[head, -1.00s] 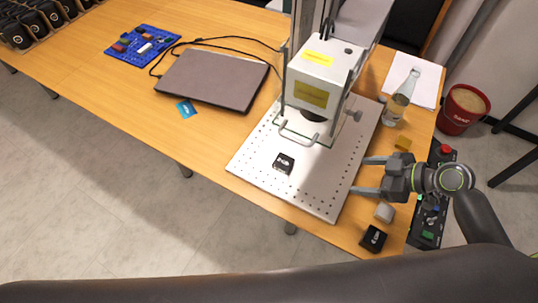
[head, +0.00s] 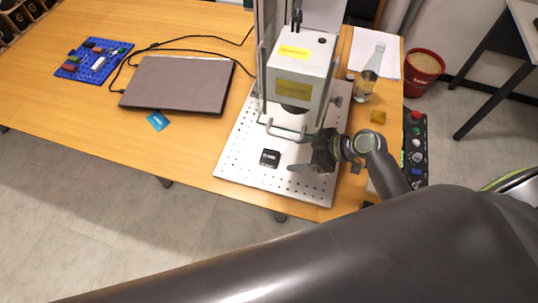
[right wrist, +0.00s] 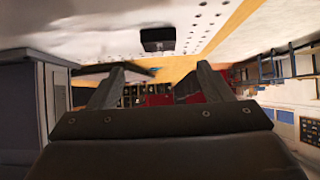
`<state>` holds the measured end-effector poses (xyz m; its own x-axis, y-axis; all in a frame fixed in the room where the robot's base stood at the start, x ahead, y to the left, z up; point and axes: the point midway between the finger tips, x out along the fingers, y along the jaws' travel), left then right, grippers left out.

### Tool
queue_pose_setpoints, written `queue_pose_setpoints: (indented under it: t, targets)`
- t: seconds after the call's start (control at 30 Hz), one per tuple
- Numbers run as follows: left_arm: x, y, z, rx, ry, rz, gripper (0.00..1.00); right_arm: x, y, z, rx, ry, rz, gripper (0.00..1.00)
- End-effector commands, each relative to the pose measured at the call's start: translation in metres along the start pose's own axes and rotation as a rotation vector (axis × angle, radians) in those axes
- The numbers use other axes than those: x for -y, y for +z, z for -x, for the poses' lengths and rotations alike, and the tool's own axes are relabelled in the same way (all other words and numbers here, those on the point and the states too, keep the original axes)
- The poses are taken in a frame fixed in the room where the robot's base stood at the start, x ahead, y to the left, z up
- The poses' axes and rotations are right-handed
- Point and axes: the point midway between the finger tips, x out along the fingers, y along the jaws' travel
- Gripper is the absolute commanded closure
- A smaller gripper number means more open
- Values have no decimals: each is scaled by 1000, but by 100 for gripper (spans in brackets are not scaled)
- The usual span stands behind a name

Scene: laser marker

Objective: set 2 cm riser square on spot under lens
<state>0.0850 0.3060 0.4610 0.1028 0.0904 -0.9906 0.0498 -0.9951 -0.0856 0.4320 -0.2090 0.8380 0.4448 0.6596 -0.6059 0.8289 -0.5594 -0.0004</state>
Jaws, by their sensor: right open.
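A small black block with a white label, apparently the riser (head: 270,158), lies on the perforated metal plate (head: 240,150), in front of the laser head (head: 300,68). Its label is too small to read surely. It also shows as a dark block in the right wrist view (right wrist: 158,38), beyond the fingertips. The dark lens (head: 293,108) is under the head; the spot below it cannot be made out. My right gripper (head: 300,157) is open and empty, low over the plate right of the block, fingers pointing left and apart from it. My left gripper is not in view.
A metal handle (head: 287,132) juts out at the front of the laser head, close to my right gripper. A closed laptop (head: 178,83) lies left.

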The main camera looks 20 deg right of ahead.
Motion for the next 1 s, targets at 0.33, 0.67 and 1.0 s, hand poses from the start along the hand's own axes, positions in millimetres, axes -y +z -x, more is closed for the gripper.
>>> queue_pose_setpoints:
  t: [0.33,0.67,1.0]
  targets:
    - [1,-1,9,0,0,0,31,0,0,-41,0,0,-1,27]
    - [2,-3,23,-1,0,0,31,-1,-6,-69,-1,-1,-3,27]
    - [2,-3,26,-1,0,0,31,-1,-3,-94,1,1,1,27]
